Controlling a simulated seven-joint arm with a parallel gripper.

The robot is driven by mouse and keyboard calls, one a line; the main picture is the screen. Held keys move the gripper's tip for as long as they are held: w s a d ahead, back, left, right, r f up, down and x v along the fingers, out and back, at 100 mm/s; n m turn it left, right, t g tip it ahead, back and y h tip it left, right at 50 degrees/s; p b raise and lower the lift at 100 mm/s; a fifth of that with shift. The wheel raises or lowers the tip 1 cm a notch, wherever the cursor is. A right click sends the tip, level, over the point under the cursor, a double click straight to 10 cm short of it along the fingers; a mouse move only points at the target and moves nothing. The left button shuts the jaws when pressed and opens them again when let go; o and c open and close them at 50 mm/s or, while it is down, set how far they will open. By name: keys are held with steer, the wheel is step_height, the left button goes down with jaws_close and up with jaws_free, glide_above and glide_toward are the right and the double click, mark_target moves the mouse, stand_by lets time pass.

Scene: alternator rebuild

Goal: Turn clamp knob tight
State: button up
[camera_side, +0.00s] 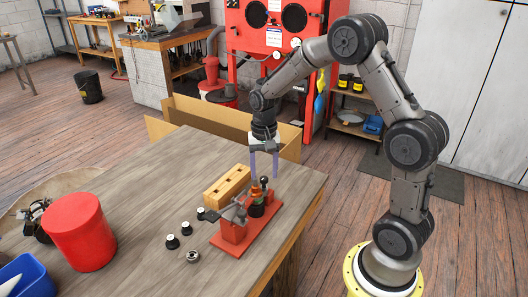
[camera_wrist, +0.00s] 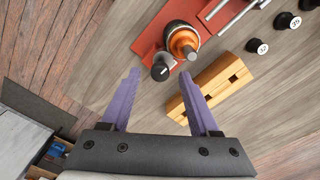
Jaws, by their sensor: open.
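The clamp knob (camera_wrist: 160,72) is black with a white line on its top. It sits beside an orange and black round part with a steel shaft (camera_wrist: 183,42), on the red fixture (camera_side: 232,233). In the side view the knob (camera_side: 264,181) stands up at the fixture's far end. My gripper (camera_side: 263,175) points down over that end with its purple fingers apart. In the wrist view my gripper (camera_wrist: 159,74) is open, with the knob showing between and beyond the fingertips. Nothing is held. I cannot tell the exact height of the fingertips over the knob.
A wooden block with holes (camera_side: 227,186) lies close beside the fixture. Several black knobs with white tops (camera_side: 172,241) and a small metal ring part (camera_side: 193,256) stand left of it. A red cylinder (camera_side: 79,232) and blue bin (camera_side: 28,277) are farther left. The table's far part is clear.

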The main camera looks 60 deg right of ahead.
mark_target(264, 178)
step_height(264, 178, up, 13)
stand_by(0.3)
steer(key=shift+f, duration=0.1)
